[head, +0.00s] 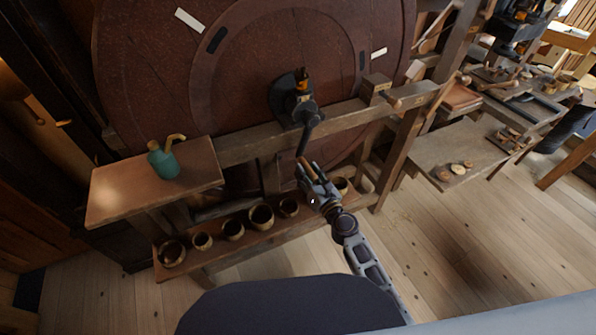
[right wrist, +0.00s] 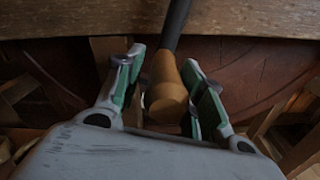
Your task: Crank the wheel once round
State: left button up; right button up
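The big red-brown wheel (head: 160,80) stands upright in a wooden frame. A dark crank arm (head: 311,124) comes forward from its hub (head: 291,97) and hangs down, ending in a wooden crank handle (head: 301,162). My right gripper (head: 309,172) is at this handle. In the right wrist view the tan handle (right wrist: 166,88) lies between the two fingers of the right gripper (right wrist: 166,75). A gap shows beside the left finger; the right finger is close to the handle, and contact there is unclear. My left gripper is out of view.
A green jug (head: 164,163) stands on a side board (head: 112,192) at left. Several small pots (head: 233,230) stand on the low shelf (head: 212,252) under the wheel. The frame's beam (head: 345,119) crosses the wheel's front. Open plank floor lies at right.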

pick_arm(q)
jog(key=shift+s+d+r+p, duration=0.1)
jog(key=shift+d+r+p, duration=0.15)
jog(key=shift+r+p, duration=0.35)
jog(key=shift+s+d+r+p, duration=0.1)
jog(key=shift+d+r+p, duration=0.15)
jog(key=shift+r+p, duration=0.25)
pick_arm(e)
jog(key=shift+s+a+r+m, duration=0.25)
jog(key=shift+a+r+m, duration=0.25)
jog(key=shift+a+m, duration=0.25)
jog(key=shift+s+a+r+m, duration=0.2)
jog(key=shift+a+r+m, duration=0.3)
jog(key=shift+a+m, duration=0.25)
jog(key=shift+a, duration=0.1)
jog(key=shift+s, duration=0.1)
